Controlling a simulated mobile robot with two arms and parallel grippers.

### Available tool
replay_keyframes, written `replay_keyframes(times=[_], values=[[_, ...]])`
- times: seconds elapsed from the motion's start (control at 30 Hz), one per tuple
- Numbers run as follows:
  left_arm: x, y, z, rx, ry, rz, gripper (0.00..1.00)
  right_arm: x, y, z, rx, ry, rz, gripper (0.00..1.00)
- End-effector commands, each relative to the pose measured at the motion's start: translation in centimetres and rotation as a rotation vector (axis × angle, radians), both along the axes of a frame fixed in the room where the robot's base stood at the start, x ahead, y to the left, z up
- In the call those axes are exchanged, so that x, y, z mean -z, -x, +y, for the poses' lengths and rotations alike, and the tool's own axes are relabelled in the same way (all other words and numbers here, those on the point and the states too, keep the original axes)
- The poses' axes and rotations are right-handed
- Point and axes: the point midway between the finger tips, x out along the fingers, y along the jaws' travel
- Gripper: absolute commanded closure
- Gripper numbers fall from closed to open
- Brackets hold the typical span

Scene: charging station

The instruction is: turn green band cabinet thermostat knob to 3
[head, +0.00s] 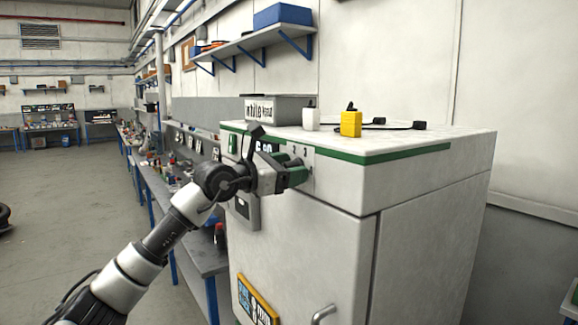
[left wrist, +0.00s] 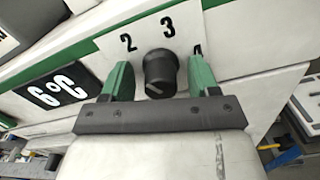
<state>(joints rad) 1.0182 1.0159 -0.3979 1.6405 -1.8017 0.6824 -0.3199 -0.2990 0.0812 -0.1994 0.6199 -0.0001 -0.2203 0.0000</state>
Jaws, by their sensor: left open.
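The white cabinet (head: 300,235) has a green band (head: 400,154) along its top edge. Its black thermostat knob (left wrist: 160,72) shows in the left wrist view, below the printed numbers 2, 3 and a partly covered 4. A short pale line shows on the knob's lower face; I cannot tell which number the knob points to. My left gripper (head: 302,171) is at the cabinet's front panel in the head view. In the left wrist view its green fingers (left wrist: 160,64) are open, one on each side of the knob, with visible gaps. My right gripper is not in view.
A black display (left wrist: 57,88) reading 6°C sits left of the knob. A yellow block (head: 351,124), a white bottle (head: 311,119) and a grey box (head: 278,109) stand on the cabinet top. A door handle (head: 323,313) sticks out below. A workbench runs along the left.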

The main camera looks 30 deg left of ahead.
Motion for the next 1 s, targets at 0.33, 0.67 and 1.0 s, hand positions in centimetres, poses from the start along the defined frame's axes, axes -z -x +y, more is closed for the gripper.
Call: replay_keyframes(times=[0.33, 0.67, 1.0], values=[[0.0, 0.0, 0.0, 0.0, 0.001, 0.0, 0.79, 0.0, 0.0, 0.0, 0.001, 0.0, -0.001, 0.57], [0.1, 0.0, 0.0, 0.0, -0.023, -0.01, 0.89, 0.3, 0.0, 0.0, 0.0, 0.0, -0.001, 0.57], [0.2, 0.1, 0.0, 0.001, -0.209, -0.087, 0.89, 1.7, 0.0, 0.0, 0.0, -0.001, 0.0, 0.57]])
